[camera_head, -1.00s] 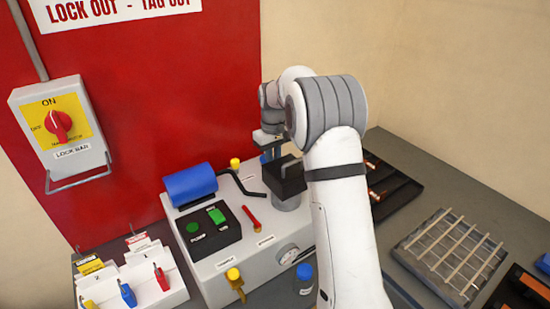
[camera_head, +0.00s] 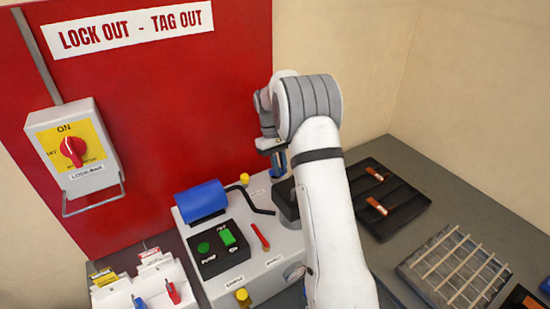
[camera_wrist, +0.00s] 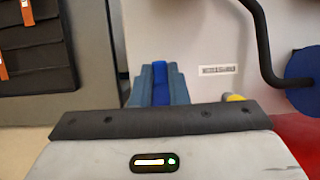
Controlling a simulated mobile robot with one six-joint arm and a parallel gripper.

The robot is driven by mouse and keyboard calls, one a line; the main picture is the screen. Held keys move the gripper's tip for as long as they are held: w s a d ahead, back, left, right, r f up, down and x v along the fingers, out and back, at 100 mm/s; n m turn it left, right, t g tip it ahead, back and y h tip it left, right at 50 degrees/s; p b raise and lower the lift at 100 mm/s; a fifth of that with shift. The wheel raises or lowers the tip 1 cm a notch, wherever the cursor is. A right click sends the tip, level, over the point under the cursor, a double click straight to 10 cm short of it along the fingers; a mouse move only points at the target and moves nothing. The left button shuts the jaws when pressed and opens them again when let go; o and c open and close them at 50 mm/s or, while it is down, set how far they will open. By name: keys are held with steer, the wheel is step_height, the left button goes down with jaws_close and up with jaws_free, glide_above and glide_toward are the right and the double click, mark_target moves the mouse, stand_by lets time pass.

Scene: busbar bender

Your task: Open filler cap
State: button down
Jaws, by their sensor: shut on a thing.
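My gripper (camera_head: 278,163) points down over the back right part of the grey bender unit (camera_head: 285,246), beside the red wall. The wrist view shows its two grey-blue fingers (camera_wrist: 158,85) close together, shut on a bright blue piece (camera_wrist: 161,84). I cannot tell whether this piece is the filler cap or whether it still touches the unit. A yellow cap (camera_head: 245,178) stands on the unit left of the gripper; it shows partly hidden right of the fingers in the wrist view (camera_wrist: 235,97). A small label (camera_wrist: 218,69) lies near it, too blurred to read.
A blue cylinder (camera_head: 201,201) with a black hose, a button box (camera_head: 219,249) and a red lever (camera_head: 260,237) are on the unit. A black block (camera_head: 286,203) stands close before the gripper. A black tray (camera_head: 391,222) and a grate (camera_head: 455,265) lie right.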

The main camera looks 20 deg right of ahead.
steer(key=shift+w+d+r, duration=0.1)
steer(key=shift+w+r, duration=0.1)
steer(key=shift+w, duration=0.05)
steer(key=c, duration=1.5)
jaws_free()
steer(key=shift+c, duration=0.2)
steer(key=shift+o, duration=0.7)
steer(key=shift+s+g, duration=0.1)
steer(key=shift+g, duration=0.2)
steer(key=b+v, duration=0.1)
steer(key=v, duration=0.6)
steer(key=shift+r, duration=0.3)
